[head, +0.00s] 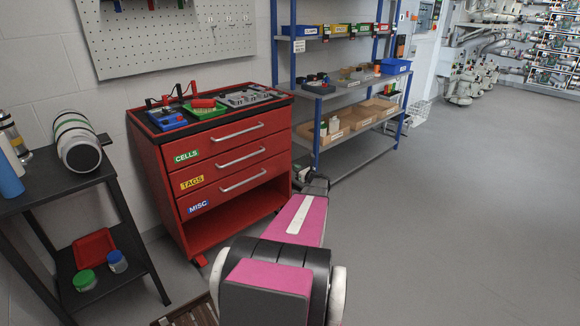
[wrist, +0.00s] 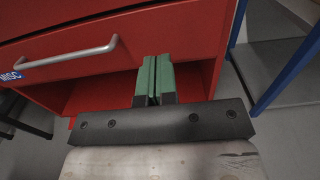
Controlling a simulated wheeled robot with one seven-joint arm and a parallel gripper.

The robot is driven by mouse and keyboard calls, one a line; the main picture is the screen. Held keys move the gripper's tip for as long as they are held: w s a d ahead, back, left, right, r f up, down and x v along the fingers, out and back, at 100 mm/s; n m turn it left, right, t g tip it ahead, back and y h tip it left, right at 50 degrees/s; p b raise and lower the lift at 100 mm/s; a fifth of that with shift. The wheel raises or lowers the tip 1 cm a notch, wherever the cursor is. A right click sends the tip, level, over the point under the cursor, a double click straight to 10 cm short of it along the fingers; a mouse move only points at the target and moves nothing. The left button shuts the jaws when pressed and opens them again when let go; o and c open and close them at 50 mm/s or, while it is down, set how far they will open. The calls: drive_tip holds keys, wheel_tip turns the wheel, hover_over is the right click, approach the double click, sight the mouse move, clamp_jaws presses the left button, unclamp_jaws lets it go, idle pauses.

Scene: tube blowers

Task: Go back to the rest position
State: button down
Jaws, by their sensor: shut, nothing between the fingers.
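My gripper shows in the wrist view (wrist: 154,80) with its two green fingers together and nothing between them. It is in front of the lower part of the red drawer cabinet (wrist: 190,30), just below and right of the handle (wrist: 65,57) of the drawer labelled MISC. In the head view my arm reaches forward toward the right front corner of the cabinet (head: 237,212), and the fingers are hard to make out there. The cabinet's drawers, labelled CELLS, TAGS and MISC, look shut. Its bottom compartment is open and looks empty.
A blue-framed shelf rack (head: 358,138) with bins stands right of the cabinet. A black side table (head: 60,180) with jars stands at the left. A green tray (head: 204,110) and blue box (head: 167,119) sit on the cabinet. The grey floor at right (head: 450,200) is clear.

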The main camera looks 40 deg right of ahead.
drive_tip(key=shift+s+d, duration=0.1)
drive_tip(key=shift+s, duration=1.5)
drive_tip(key=w+a+n+g+y, duration=0.1)
drive_tip(key=a+n+g+y, duration=0.3)
drive_tip(key=a+n, duration=1)
drive_tip(key=w+a+n+g+y, duration=0.25)
drive_tip(key=a+g, duration=0.35)
drive_tip(key=a, duration=1.9)
drive_tip(key=s+a+r+n+g+h, duration=0.1)
drive_tip(key=s+a+n+g+h, duration=0.3)
drive_tip(key=s+a+n, duration=0.4)
drive_tip(key=s+a+r+n+g+h, duration=0.2)
drive_tip(key=s+a+n+g+h, duration=0.2)
drive_tip(key=s+a+n, duration=0.4)
drive_tip(key=a+n, duration=0.2)
drive_tip(key=a, duration=0.4)
drive_tip(key=shift+s+r, duration=0.25)
drive_tip(key=shift+s, duration=0.15)
drive_tip(key=shift+a+n, duration=0.1)
drive_tip(key=shift+n, duration=0.15)
